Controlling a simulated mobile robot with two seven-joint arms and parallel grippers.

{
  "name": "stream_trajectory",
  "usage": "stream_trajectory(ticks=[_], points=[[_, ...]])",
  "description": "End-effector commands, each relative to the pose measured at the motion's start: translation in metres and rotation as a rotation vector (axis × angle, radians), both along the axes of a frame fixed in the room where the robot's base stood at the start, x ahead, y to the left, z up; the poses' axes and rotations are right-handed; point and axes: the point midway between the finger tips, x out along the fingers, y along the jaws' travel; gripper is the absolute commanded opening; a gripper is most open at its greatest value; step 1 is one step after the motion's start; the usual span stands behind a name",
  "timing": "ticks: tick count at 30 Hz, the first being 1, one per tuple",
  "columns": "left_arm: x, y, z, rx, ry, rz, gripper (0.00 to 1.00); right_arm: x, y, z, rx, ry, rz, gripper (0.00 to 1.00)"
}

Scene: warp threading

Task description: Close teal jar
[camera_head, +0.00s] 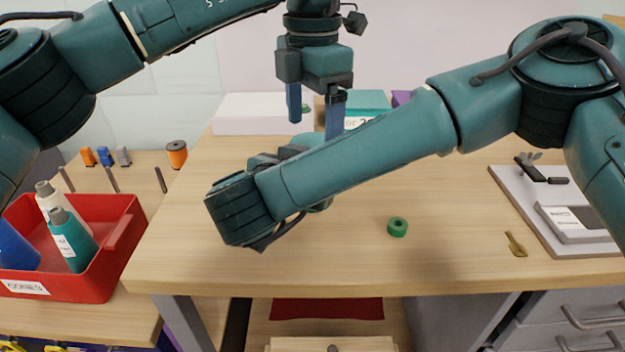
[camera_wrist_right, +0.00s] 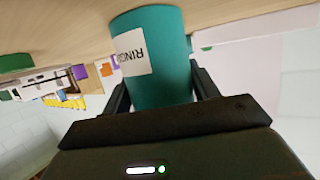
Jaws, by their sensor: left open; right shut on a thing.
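The teal jar (camera_wrist_right: 174,42) with a white label reading "RING" shows in the right wrist view, near the wood table top. My right gripper (camera_wrist_right: 162,84) is shut on it, one finger on each side. In the head view my right arm crosses the table, and its wrist and forearm hide the jar and the fingers. My left gripper (camera_head: 315,122) points down, open, with blue fingers, just behind my right wrist. I see nothing between its fingers. I cannot make out the jar's lid or mouth.
A green ring (camera_head: 397,227) and a brass piece (camera_head: 516,245) lie on the table. A white tray (camera_head: 508,205) is at right, a red bin (camera_head: 118,243) at left. A white box (camera_head: 240,113) and teal box (camera_head: 370,103) stand behind. The table's front middle is clear.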

Motion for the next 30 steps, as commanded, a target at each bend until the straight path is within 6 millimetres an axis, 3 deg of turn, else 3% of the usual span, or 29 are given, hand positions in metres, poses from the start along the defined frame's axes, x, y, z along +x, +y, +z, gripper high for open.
stream_trajectory(ticks=[5, 17, 30], points=[[0.000, 0.000, 0.021, 0.000, -0.001, 0.000, 0.82, 0.000, 0.000, 0.000, 0.000, -0.001, 0.000, 0.00], [0.000, 0.000, 0.024, -0.001, -0.001, 0.054, 0.78, 0.000, 0.000, 0.000, 0.000, -0.001, 0.000, 0.00], [0.000, 0.000, 0.050, -0.001, -0.001, 0.810, 0.78, 0.000, 0.000, 0.000, 0.000, -0.001, 0.000, 0.00]])
